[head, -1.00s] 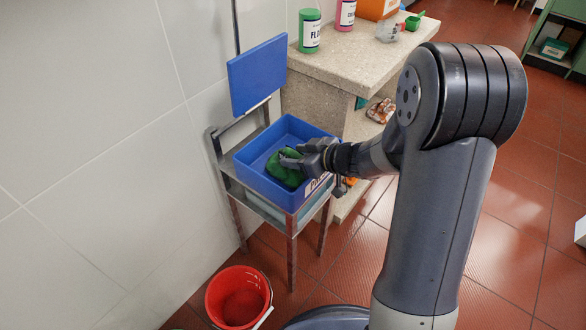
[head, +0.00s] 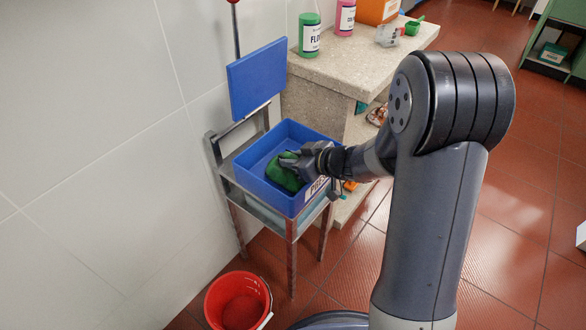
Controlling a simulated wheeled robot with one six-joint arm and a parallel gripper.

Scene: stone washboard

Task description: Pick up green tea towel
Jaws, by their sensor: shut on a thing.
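The green tea towel (head: 282,176) is a crumpled bundle inside the blue tray (head: 250,172), towards its right side. My gripper (head: 290,160) reaches over the tray's right wall and is shut on the towel. The gripper and wrist cover part of the towel. I cannot tell whether the towel is clear of the tray floor.
The tray stands on a metal stand (head: 291,250) against the wall. A red bucket (head: 238,300) is on the floor in front. The stone washboard (head: 365,58) at the back holds a green bottle (head: 310,32), a pink bottle (head: 346,17) and an orange container (head: 378,10).

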